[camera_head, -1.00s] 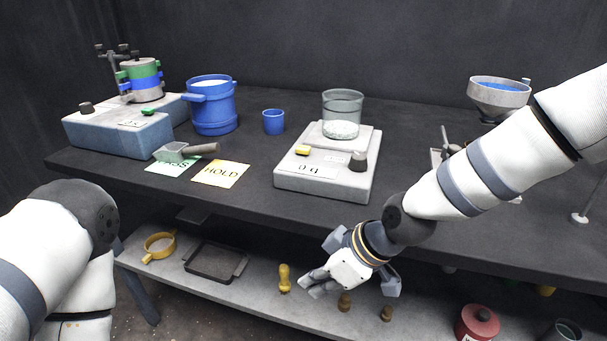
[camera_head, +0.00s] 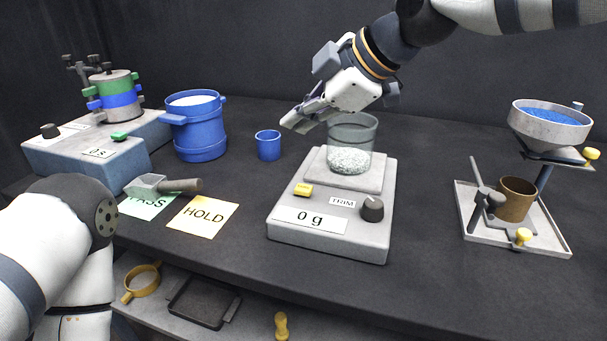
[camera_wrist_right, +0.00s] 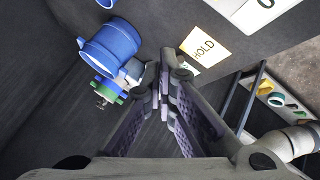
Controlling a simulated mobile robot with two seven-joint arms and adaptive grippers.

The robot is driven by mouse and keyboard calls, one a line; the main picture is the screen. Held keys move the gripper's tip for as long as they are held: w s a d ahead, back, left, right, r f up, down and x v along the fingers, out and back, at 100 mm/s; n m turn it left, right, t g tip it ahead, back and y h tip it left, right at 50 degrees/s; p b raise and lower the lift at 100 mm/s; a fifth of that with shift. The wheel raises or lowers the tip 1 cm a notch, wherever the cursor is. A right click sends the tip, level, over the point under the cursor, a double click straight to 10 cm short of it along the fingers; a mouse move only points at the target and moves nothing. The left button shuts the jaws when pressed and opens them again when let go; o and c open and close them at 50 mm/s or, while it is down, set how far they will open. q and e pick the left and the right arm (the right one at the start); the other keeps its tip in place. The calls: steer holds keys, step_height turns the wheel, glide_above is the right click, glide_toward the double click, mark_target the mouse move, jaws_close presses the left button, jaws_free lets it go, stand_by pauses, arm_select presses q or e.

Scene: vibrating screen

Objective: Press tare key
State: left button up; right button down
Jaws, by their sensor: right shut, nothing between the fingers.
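The scale (camera_head: 280,237) stands in the middle of the bench, with a "0 g" plate on its front. A small yellow key (camera_head: 302,190) sits on its top left, apart from a dark knob (camera_head: 372,208) by a "TRIM" label. A glass beaker (camera_head: 366,133) with pale grains stands on the scale's pan. My right gripper (camera_head: 294,121) is shut and empty. My left gripper is out of view.
A blue bucket (camera_head: 198,137), small blue cup (camera_head: 268,146), "HOLD" card (camera_head: 204,215) and metal scoop (camera_head: 150,187) are left of the scale. A funnel stand (camera_head: 548,125) is at right. Bare bench lies in front of the scale.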

steer(key=b, duration=0.1)
glide_above(302, 190)
step_height(302, 190, down, 7)
steer(key=shift+f, duration=0.2)
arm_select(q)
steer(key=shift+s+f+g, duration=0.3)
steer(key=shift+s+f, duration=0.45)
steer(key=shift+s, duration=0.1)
arm_select(e)
steer(key=shift+f, duration=0.85)
steer(key=shift+f, duration=0.4)
steer(key=shift+f, duration=0.5)
stand_by(0.7)
steer(key=shift+r, duration=0.15)
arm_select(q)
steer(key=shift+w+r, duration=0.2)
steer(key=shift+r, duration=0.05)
arm_select(e)
steer(key=shift+r, duration=0.8)
